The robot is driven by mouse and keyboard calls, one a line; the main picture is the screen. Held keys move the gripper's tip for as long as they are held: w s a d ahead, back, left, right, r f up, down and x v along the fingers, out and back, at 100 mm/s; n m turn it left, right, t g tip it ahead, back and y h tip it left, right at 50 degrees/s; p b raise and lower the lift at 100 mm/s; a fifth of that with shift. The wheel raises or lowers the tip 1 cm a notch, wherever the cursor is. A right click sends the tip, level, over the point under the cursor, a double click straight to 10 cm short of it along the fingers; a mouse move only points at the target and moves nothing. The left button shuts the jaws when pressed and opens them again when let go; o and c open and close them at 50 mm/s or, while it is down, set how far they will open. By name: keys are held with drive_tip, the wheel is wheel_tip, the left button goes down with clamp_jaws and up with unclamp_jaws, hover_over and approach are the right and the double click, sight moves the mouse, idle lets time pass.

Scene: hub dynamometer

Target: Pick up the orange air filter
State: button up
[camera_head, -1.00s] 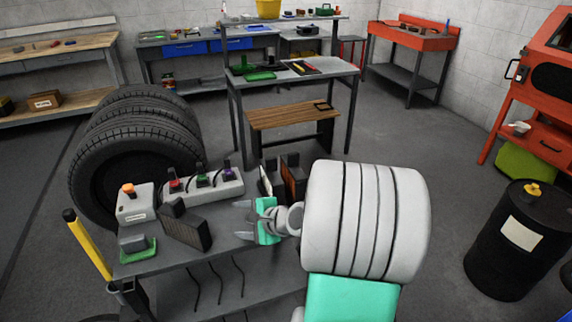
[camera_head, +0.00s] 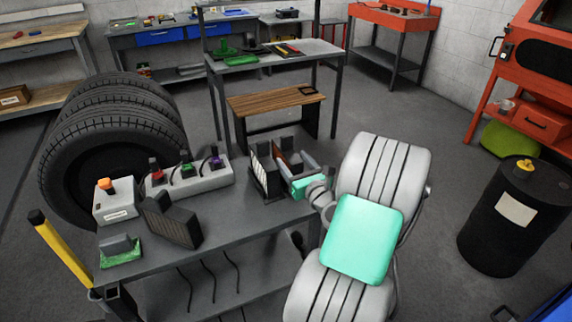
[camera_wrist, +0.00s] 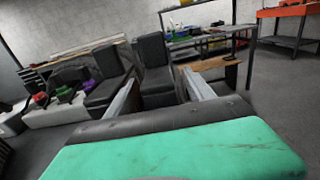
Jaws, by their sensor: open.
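A thin brown-orange panel, which looks like the orange air filter (camera_head: 280,161), stands upright in a dark slotted rack (camera_head: 257,178) at the right end of the grey cart. A pale panel stands left of it in the same rack. My gripper (camera_head: 295,169) is at the rack's right side, close to the orange panel, and hides part of it. In the wrist view my two fingers (camera_wrist: 160,97) are spread apart, with dark upright slabs of the rack (camera_wrist: 155,72) beyond and between them. I cannot make out the orange filter there. Nothing is visibly held.
A grey cart (camera_head: 230,222) carries a dark filter-like block (camera_head: 172,222), a box with an orange button (camera_head: 115,203), a switch strip (camera_head: 188,181) and a green-based block (camera_head: 120,252). Tyres (camera_head: 110,150) stand behind left. A black drum (camera_head: 510,230) stands right. Floor between is clear.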

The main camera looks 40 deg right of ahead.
sight(287, 153)
drive_tip(key=x, duration=0.5)
drive_tip(key=shift+a, duration=0.1)
clamp_jaws()
idle(0.4)
drive_tip(key=shift+r, duration=0.1)
